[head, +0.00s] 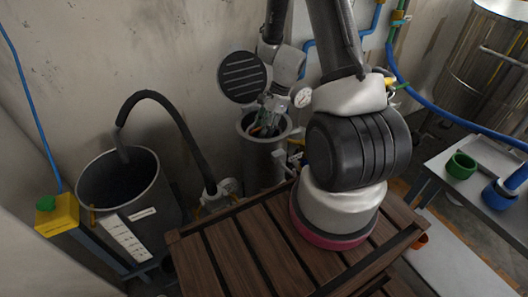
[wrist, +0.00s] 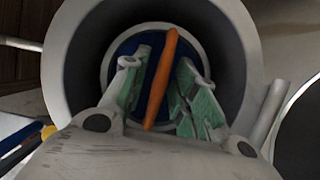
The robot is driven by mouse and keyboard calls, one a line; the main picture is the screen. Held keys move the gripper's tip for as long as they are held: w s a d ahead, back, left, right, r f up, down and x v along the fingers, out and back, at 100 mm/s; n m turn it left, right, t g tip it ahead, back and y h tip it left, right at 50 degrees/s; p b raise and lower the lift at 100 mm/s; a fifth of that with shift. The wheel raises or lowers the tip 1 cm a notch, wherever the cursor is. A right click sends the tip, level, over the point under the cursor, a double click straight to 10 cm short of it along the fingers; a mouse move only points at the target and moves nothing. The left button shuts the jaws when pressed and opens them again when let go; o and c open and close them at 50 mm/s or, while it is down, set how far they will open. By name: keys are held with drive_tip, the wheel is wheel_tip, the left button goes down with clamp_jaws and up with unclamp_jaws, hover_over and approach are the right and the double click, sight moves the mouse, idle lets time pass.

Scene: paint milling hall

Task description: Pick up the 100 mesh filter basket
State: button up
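A grey cylindrical housing (head: 262,160) stands open-topped against the wall in the head view. Its round rim (wrist: 58,70) fills much of the wrist view. Inside it lie a dark blue round surface (wrist: 124,47) and an orange bar (wrist: 161,80), which looks like a basket handle. My gripper (wrist: 160,85) reaches down into the housing, its green-padded fingers spread on either side of the bar. Narrow gaps show between pads and bar. In the head view my gripper (head: 265,127) is small and partly hidden in the housing mouth. No mesh marking is readable.
A black bucket (head: 128,190) with a hose is left. A bench (head: 470,200) at right holds a green ring (head: 461,165) and a blue one (head: 499,194).

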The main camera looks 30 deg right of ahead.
clamp_jaws()
